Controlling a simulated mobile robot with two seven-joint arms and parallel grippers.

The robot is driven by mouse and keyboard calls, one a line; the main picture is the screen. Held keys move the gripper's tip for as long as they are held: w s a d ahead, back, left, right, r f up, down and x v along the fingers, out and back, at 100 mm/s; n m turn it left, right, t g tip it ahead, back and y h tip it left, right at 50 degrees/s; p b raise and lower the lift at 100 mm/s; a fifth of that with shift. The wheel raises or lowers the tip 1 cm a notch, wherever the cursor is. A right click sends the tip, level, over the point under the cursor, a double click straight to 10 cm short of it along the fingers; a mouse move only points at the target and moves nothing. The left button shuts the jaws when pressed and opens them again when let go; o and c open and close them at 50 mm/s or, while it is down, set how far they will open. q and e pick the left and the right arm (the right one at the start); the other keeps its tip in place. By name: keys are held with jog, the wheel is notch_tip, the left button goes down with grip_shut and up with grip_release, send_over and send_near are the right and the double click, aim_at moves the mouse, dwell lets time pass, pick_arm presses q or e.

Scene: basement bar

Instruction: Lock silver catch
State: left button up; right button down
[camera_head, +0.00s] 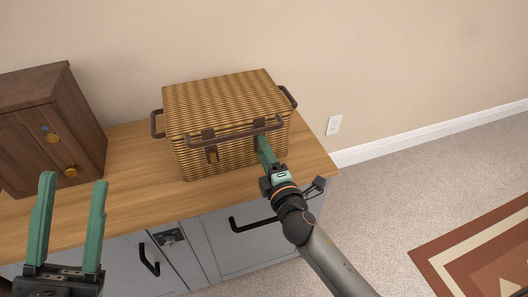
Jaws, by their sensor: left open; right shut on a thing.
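A wicker basket (228,105) with a closed lid stands on the wooden counter, with a brown handle bar across its front. A brown catch (211,154) hangs at its front left. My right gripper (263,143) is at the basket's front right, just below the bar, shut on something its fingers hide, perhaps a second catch. I cannot make out a silver catch on the basket. A small grey metal fitting (171,237) shows on the cabinet front. My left gripper (74,183) is open and empty at the lower left, in front of the counter.
A dark wooden box (84,115) with blue and orange knobs stands on the counter (133,165) at the left. Black handles (149,260) stick out from the grey cabinet front. A wall lies behind. Carpeted floor with a patterned rug (480,250) is open at the right.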

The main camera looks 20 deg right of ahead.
dwell(0.4)
jog(key=shift+c, duration=1.6)
grip_release()
jog(key=shift+s, duration=0.1)
